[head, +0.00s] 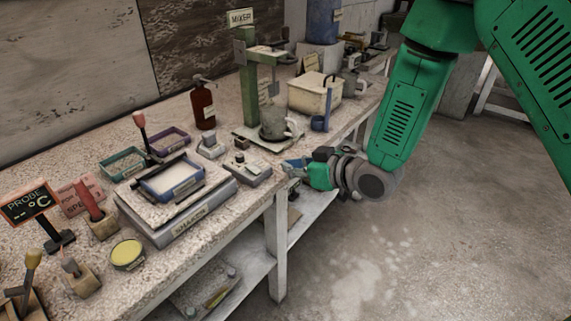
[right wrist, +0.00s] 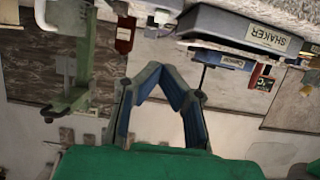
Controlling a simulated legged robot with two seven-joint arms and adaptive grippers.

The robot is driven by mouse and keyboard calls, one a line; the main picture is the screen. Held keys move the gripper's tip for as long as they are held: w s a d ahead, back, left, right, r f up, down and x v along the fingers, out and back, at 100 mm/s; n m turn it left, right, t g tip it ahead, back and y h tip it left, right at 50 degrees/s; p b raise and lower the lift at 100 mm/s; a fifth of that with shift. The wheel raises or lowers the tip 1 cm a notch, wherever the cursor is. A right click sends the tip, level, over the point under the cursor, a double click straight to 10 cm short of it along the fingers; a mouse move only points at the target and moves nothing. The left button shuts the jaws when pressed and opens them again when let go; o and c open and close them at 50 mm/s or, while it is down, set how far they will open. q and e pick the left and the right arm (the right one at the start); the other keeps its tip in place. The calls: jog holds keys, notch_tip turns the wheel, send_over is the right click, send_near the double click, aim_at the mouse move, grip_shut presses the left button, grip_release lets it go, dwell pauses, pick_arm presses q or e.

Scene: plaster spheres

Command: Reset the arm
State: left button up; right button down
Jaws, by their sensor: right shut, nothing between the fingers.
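My right arm is green and comes in from the upper right in the head view. Its gripper (head: 291,164) is at the front edge of the bench, beside the small block with a knob (head: 247,169). In the right wrist view the blue-padded fingers (right wrist: 166,70) meet at their tips, with nothing between them. My left gripper is not in view.
A lower shelf (head: 245,262) lies beneath. The floor (head: 430,240) at right is clear.

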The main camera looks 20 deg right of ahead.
jog(key=s+f+m+g+h, duration=0.3)
jog(key=s+f+g, duration=0.2)
jog(key=s+f, duration=0.85)
jog(key=s+d+f+m+g+h, duration=0.1)
jog(key=s+f, duration=0.4)
jog(key=s, duration=0.5)
jog(key=s+d+f+m+g+h+b, duration=0.1)
jog(key=s+f+g, duration=0.4)
jog(key=s, duration=0.5)
jog(key=shift+s+d+f+g+h, duration=0.3)
jog(key=shift+d+f+g+h, duration=0.15)
jog(key=shift+d+h, duration=0.55)
jog(key=shift+w+d, duration=0.1)
jog(key=shift+w, duration=0.05)
